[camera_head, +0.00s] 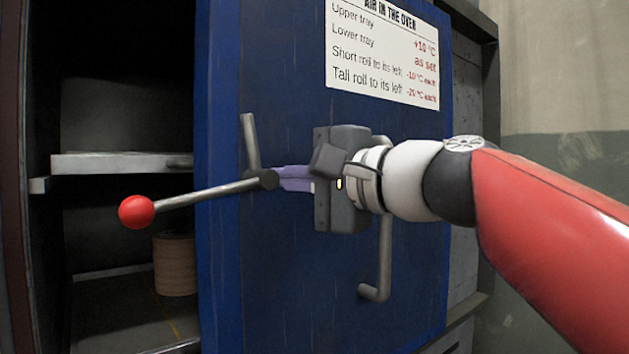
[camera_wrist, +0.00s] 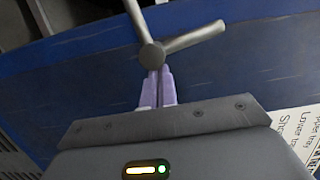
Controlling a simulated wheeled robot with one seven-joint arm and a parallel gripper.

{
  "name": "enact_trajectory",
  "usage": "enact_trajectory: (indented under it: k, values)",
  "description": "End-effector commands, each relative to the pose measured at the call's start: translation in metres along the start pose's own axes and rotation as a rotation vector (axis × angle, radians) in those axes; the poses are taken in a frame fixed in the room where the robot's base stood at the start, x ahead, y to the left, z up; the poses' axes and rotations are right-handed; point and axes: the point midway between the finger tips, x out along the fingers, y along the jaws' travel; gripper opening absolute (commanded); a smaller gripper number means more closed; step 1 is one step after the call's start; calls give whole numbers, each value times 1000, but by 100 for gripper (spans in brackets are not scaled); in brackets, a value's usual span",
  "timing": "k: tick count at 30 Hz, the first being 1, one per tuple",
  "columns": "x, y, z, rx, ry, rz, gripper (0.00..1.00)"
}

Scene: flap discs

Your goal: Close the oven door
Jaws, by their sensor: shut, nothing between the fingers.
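The blue oven door (camera_head: 285,60) stands partly open, with the dark oven inside showing to its left. A metal lever handle (camera_head: 215,191) with a red ball (camera_head: 137,212) at its end juts from the door, and a second rod rises from its hub. My gripper (camera_head: 283,179) is in front of the door, its purple fingers shut and empty, tips at the lever's hub. In the wrist view the shut fingers (camera_wrist: 157,85) meet the hub of the handle (camera_wrist: 152,54); whether they touch it I cannot tell for sure. My gripper hides part of the door's bent grab bar (camera_head: 384,265).
Inside the oven are a metal tray or shelf (camera_head: 115,163) and a brown roll (camera_head: 175,264) below it. A printed sign (camera_head: 385,50) is on the door. A plain wall (camera_head: 565,90) stands at the right.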

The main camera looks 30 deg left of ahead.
Motion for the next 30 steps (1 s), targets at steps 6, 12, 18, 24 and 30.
enact_trajectory:
  k: [6, 12, 18, 24, 30]
  values:
    - [10, -2, 42, -2, -8, 0, 0]
    - [19, -3, 78, -2, -8, 1, 0]
    - [28, -5, 115, -2, -9, 1, 0]
    - [37, -6, 151, -2, -8, 1, 0]
    - [45, -7, 181, -1, -6, 1, 0]
